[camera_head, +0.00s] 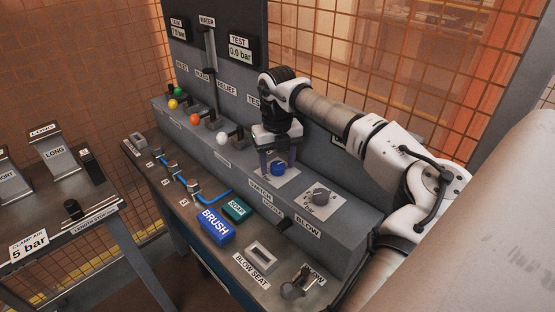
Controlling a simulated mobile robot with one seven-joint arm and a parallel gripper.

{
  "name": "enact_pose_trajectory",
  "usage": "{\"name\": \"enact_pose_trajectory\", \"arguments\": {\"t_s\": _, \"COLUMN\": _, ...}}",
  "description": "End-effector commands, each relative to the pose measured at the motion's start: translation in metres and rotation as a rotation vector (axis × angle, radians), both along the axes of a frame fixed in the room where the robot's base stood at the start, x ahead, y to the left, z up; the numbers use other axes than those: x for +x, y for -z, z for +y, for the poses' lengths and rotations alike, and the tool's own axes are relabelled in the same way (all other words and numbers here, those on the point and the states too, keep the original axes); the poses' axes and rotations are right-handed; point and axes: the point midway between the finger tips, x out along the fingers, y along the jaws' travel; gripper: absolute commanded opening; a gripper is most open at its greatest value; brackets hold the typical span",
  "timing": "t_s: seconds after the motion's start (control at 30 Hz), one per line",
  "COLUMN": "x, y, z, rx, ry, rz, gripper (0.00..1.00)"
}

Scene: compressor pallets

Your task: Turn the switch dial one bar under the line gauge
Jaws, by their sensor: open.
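The switch dial is a blue knob (278,168) on a light plate on the panel's sloped ledge, above the SWITCH label (261,191). My gripper (277,163) points down at it, with its dark fingers around or just in front of the knob. The fingers are open; I cannot tell whether they touch the knob. A black gauge display under a LINE-like label (178,29) is at the upper left, its digits too small to read surely. The TEST gauge (240,49) beside it reads 0.0 bar.
A grey dial (319,196) marked in bar sits right of the blue knob. Levers with green (178,91), yellow, orange (194,119) and white (222,138) balls stand to the left. The bench below holds a blue BRUSH block (215,226) and a SOAP box (237,209).

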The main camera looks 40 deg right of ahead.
Motion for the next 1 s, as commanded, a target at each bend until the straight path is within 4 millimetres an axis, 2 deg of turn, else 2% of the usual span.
{"name": "enact_pose_trajectory", "arguments": {"t_s": 0.03, "x": 0.0000, "y": -0.0001, "z": 0.0000, "rx": 0.000, "ry": 0.000, "rz": 0.000, "gripper": 0.55}}
{"name": "enact_pose_trajectory", "arguments": {"t_s": 0.37, "x": 0.0001, "y": -0.0005, "z": 0.0001, "rx": 0.000, "ry": 0.000, "rz": 0.000, "gripper": 0.12}}
{"name": "enact_pose_trajectory", "arguments": {"t_s": 0.67, "x": 0.0004, "y": -0.0003, "z": 0.0001, "rx": 0.000, "ry": -0.032, "rz": -0.001, "gripper": 0.11}}
{"name": "enact_pose_trajectory", "arguments": {"t_s": 1.0, "x": 0.0006, "y": 0.0005, "z": 0.0000, "rx": 0.000, "ry": -0.243, "rz": -0.001, "gripper": 0.11}}
